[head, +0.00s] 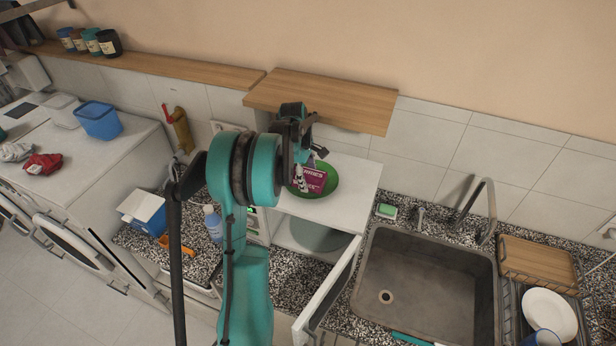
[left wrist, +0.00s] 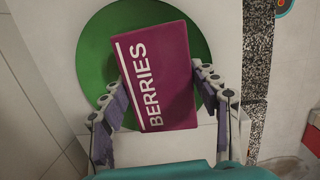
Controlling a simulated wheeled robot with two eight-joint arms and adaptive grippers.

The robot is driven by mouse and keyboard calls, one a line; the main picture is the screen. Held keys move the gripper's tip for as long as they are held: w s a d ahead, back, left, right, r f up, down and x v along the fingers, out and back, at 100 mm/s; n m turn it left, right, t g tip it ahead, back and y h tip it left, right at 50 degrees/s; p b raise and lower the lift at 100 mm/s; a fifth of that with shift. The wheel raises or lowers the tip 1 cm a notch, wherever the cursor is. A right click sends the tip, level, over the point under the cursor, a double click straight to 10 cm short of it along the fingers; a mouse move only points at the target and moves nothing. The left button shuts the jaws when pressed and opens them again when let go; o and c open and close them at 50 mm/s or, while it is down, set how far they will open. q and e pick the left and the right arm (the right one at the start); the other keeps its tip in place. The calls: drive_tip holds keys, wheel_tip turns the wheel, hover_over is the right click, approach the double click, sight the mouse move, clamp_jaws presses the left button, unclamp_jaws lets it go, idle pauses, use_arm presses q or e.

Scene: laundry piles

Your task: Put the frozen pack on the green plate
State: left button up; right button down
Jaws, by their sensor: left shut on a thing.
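The frozen pack, a magenta box with "BERRIES" in white letters (left wrist: 160,75), is between the fingers of my left gripper (left wrist: 161,90). My left gripper is shut on it. The green plate (left wrist: 95,55) shows behind the pack in the left wrist view. In the head view the pack (head: 315,180) overlaps the green plate (head: 331,183), which lies on top of a white microwave (head: 358,192). I cannot tell whether the pack touches the plate. My left arm hides part of the plate's left side. My right gripper is not in view.
The microwave door (head: 328,295) stands open towards the front. A wooden shelf (head: 325,97) hangs close above and behind the plate. A sink (head: 425,285) is at the right. A bottle (head: 213,222) and a blue-and-white carton (head: 146,210) stand at the left.

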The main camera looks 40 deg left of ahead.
use_arm(q)
drive_tip(key=shift+f, duration=0.25)
drive_tip(key=o, duration=1)
drive_tip(key=shift+f, duration=0.1)
drive_tip(key=o, duration=0.4)
drive_tip(key=shift+r, duration=0.25)
